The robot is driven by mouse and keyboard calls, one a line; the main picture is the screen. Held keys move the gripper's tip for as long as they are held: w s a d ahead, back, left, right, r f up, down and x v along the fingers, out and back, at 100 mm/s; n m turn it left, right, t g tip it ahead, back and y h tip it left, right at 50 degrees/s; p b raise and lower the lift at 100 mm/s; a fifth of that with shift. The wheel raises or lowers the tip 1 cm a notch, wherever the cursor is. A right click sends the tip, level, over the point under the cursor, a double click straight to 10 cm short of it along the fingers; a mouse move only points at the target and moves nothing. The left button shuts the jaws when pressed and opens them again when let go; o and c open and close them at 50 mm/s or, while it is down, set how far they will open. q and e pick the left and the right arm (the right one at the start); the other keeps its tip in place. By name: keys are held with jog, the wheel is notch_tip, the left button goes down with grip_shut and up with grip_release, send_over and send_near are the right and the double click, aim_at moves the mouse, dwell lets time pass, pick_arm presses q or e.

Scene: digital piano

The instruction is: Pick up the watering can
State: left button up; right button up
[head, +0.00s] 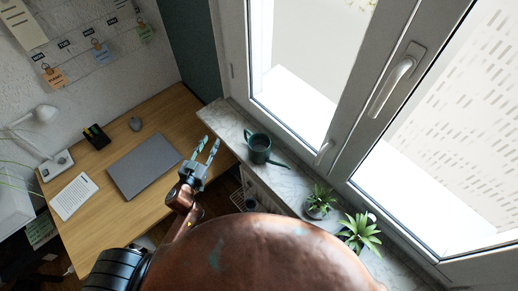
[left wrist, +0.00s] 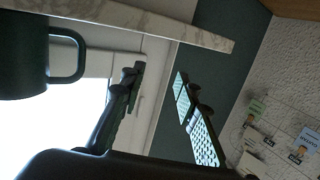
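The dark green watering can (head: 259,152) stands on the marble windowsill. A handle shows on its upper left side, and a spout points to the lower right. In the left wrist view the can (left wrist: 22,50) is cut off at the left edge, with its loop handle towards the middle. My left gripper (head: 206,148) is open and empty, to the left of the can and apart from it. In the left wrist view its two spread fingers (left wrist: 162,95) have nothing between them. My right gripper is not in view.
The windowsill (head: 222,117) runs along the closed window. Two potted plants (head: 320,202) (head: 361,233) stand further along it, to the lower right.

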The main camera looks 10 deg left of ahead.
aim_at(245, 136)
pick_arm(q)
jog(key=w+d+m+h, duration=0.1)
jog(key=w+d+h, duration=0.1)
jog(key=d, duration=0.2)
jog(key=w+d+m+h, duration=0.1)
jog(key=w+d+h, duration=0.1)
jog(key=d, duration=0.3)
jog(key=w+d+m+h, duration=0.2)
jog(key=d, duration=0.2)
jog(key=shift+w+d+r+g, duration=0.1)
jog(key=shift+w+d+g, duration=0.1)
jog(key=shift+g, duration=0.2)
jog(key=shift+s, duration=0.1)
jog(key=shift+c, duration=0.7)
grip_shut()
jog(key=shift+r, duration=0.1)
